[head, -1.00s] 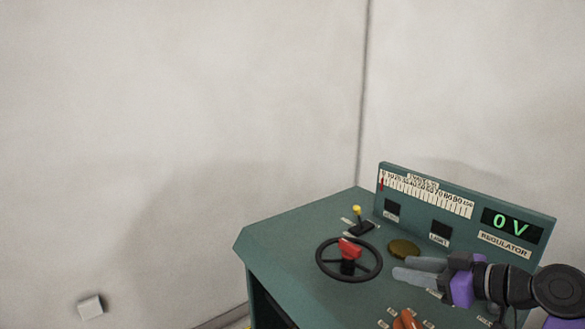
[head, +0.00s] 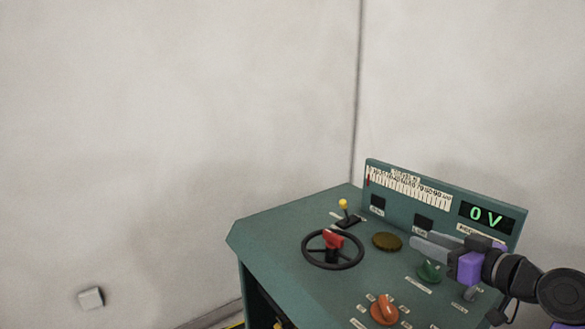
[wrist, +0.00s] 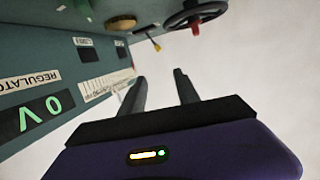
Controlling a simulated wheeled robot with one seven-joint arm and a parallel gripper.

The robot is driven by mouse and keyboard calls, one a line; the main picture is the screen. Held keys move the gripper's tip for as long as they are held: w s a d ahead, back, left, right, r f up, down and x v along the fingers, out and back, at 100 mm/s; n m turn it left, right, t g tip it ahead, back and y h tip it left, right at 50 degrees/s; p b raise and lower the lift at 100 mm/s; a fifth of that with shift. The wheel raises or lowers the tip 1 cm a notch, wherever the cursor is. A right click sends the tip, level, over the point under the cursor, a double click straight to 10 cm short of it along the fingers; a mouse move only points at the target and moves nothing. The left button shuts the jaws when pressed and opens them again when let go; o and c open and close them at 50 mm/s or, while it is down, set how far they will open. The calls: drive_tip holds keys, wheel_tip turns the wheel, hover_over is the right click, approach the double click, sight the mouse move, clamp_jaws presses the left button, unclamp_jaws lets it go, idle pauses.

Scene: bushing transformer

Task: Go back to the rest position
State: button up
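My gripper (head: 430,246) is at the right in the head view, above the green control desk (head: 285,222), with its fingers pointing left. In the wrist view my gripper (wrist: 160,85) has its two dark fingers spread apart with nothing between them. It touches no control that I can see. The rest position itself is not marked in view.
The desk carries a black wheel with a red handle (head: 333,240), a yellow-tipped lever (head: 343,205), a brown knob (head: 387,241), an orange knob (head: 384,309) and a green knob (head: 429,271). A display (head: 486,216) reads 0 V. Open space lies left of the desk.

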drive_tip(key=s+f+m+t+h, duration=0.1)
drive_tip(key=s+f+m+h, duration=0.1)
drive_tip(key=s+f, duration=0.1)
drive_tip(key=s+d+f+m+t+h, duration=0.1)
drive_tip(key=s+f+m+h, duration=0.2)
drive_tip(key=s, duration=0.3)
drive_tip(key=s+f+m+t+h, duration=0.2)
drive_tip(key=s+f+h, duration=0.1)
drive_tip(key=s, duration=0.2)
drive_tip(key=shift+s+d+f+m, duration=0.15)
drive_tip(key=shift+d+f+m, duration=0.1)
drive_tip(key=shift+f+m, duration=0.15)
drive_tip(key=s+a+f+n+g, duration=0.1)
drive_tip(key=s+a+f, duration=0.1)
drive_tip(key=s, duration=1)
drive_tip(key=s+a+f+n+g+y, duration=0.1)
drive_tip(key=s+a, duration=0.4)
drive_tip(key=s, duration=0.7)
drive_tip(key=s+a+f+n+g, duration=0.1)
drive_tip(key=s+a+f, duration=0.2)
drive_tip(key=s, duration=0.9)
drive_tip(key=shift+s+a+f+y, duration=0.15)
drive_tip(key=shift+a+f+y, duration=0.1)
drive_tip(key=shift+a+y, duration=0.15)
